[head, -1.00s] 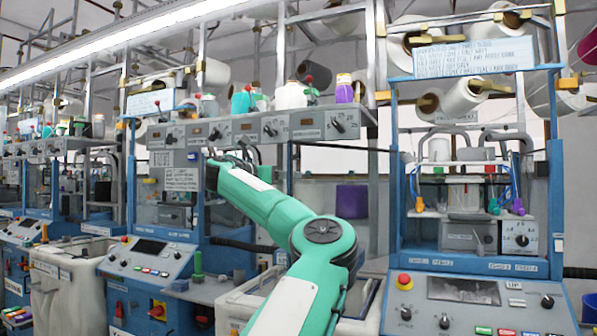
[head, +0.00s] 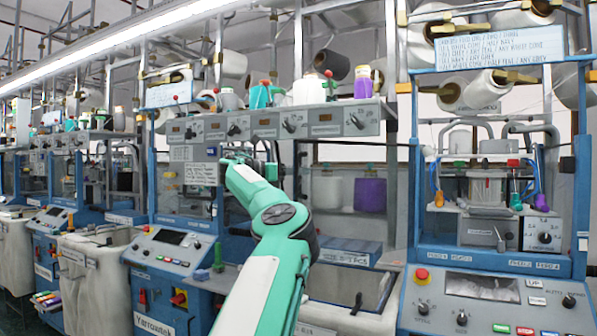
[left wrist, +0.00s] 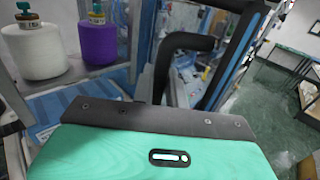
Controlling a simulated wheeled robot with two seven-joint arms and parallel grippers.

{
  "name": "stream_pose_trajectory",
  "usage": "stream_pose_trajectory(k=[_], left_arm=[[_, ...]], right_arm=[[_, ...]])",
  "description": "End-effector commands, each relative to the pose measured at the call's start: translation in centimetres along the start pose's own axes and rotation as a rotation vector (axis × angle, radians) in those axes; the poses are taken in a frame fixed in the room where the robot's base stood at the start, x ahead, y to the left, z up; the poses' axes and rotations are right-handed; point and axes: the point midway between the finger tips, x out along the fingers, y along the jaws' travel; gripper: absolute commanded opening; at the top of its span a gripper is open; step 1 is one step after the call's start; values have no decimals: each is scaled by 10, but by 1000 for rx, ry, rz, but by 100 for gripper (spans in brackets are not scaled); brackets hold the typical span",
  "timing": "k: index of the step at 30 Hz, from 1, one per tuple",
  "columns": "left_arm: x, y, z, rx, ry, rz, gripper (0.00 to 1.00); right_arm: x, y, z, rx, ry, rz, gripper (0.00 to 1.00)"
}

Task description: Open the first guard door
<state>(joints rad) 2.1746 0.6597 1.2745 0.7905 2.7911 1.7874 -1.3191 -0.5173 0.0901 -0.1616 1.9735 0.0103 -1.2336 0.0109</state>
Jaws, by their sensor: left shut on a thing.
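My left gripper (head: 232,160) is at the front of the knitting machine left of centre, beside its white notice. Its fingertips are small and partly hidden in the head view. In the left wrist view a bent black bar (left wrist: 186,41), which looks like the guard door's handle, stands just beyond my gripper's dark front edge. A blue-edged panel (left wrist: 243,58), apparently the guard door (head: 171,188), rises beside the bar. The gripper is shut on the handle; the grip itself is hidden. How far the door stands open is unclear. My right gripper is out of view.
A control panel (head: 172,250) juts out below the gripper. A white cone (head: 327,188) and a purple cone (head: 370,191) stand on a shelf right of my arm. Another blue-framed machine (head: 490,225) stands at the right. Open green floor (left wrist: 262,95) shows in the wrist view.

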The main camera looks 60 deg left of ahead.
Motion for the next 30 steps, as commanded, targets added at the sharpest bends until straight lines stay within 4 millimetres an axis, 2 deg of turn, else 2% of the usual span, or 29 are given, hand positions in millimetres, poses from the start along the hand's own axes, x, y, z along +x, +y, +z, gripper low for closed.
stream_pose_trajectory(k=[7, 8, 9, 19, 23, 30], left_arm=[[1, -1, -1, 0, 3, -2, 0], [2, -1, -1, 0, 3, -2, 18], [1, -1, -1, 0, 3, -2, 19], [-5, 0, 0, 0, 0, 0, 19], [-23, 0, -1, -1, -1, 2, 19], [-78, 0, -1, -1, -1, 0, 19]], right_arm=[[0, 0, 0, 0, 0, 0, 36], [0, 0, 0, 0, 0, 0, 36], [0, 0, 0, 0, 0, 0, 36], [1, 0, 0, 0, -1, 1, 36], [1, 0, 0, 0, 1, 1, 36], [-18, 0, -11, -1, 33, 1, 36]])
